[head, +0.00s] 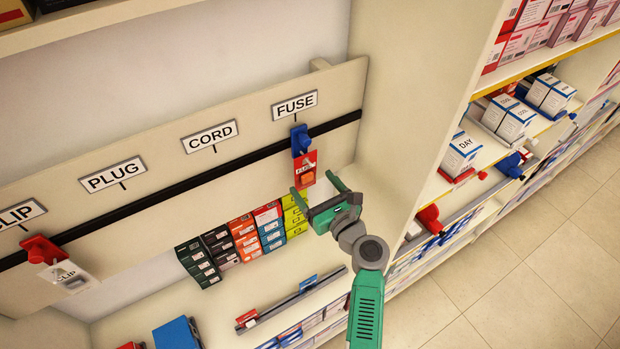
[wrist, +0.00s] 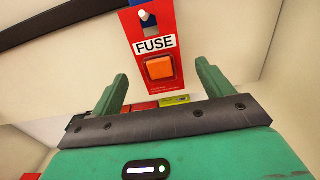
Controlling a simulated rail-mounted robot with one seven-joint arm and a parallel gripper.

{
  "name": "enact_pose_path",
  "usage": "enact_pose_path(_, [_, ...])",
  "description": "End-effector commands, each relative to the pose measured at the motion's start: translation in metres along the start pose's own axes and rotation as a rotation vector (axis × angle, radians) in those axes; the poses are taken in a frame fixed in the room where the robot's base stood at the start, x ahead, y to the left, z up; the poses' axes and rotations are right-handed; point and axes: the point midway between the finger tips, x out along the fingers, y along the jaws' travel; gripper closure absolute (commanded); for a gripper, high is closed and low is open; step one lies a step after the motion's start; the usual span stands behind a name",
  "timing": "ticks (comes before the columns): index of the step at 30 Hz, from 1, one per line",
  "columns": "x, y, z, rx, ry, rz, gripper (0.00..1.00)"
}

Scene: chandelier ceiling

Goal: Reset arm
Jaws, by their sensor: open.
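My gripper (head: 318,190) is green and open, with nothing between its fingers. In the head view it is at the end of my green arm, just in front of the hanging fuse pack. In the wrist view the two fingers (wrist: 160,92) stand apart, below and either side of the pack. The red fuse pack (head: 305,172) hangs from a blue hook holder (head: 300,140) under the FUSE sign (head: 294,105). In the wrist view the pack (wrist: 168,93) shows its FUSE label and orange block; I see no contact with the fingers.
A black rail (head: 215,172) runs along the panel under the CORD and PLUG signs. A clip pack (head: 65,276) hangs at the far left. Small boxes (head: 245,236) stand stacked below the panel. Another stocked shelf unit and open tiled floor (head: 530,250) lie to the right.

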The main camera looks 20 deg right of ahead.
Motion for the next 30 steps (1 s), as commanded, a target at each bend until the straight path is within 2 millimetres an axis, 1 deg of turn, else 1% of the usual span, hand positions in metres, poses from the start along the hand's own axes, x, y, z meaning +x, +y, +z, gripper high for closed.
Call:
enact_pose_path(1, [-0.012, 0.000, 0.000, -0.002, 0.001, -0.002, 0.21])
enact_pose_path(3, [-0.025, 0.000, 0.000, -0.002, 0.002, -0.001, 0.21])
enact_pose_path(6, [-0.040, 0.000, -0.001, -0.002, 0.001, 0.000, 0.21])
enact_pose_path(9, [-0.048, 0.000, 0.000, -0.001, 0.001, 0.001, 0.21])
enact_pose_path(19, [-0.050, 0.000, 0.000, -0.002, 0.000, 0.000, 0.21])
enact_pose_path(20, [-0.049, 0.001, 0.002, -0.009, 0.000, 0.001, 0.21])
enact_pose_path(21, [-0.048, 0.003, 0.009, -0.041, -0.002, 0.005, 0.21])
enact_pose_path(22, [-0.045, 0.006, 0.018, -0.091, -0.004, 0.011, 0.21])
enact_pose_path(23, [-0.041, 0.011, 0.032, -0.166, -0.008, 0.017, 0.21])
enact_pose_path(25, [-0.031, 0.030, 0.078, -0.434, -0.022, 0.034, 0.21])
enact_pose_path(26, [-0.027, 0.040, 0.102, -0.582, -0.032, 0.037, 0.21])
enact_pose_path(27, [-0.023, 0.056, 0.137, -0.791, -0.047, 0.035, 0.21])
enact_pose_path(29, [-0.021, 0.078, 0.187, -1.103, -0.071, 0.015, 0.21])
enact_pose_path(30, [-0.022, 0.094, 0.221, -1.303, -0.087, -0.011, 0.21])
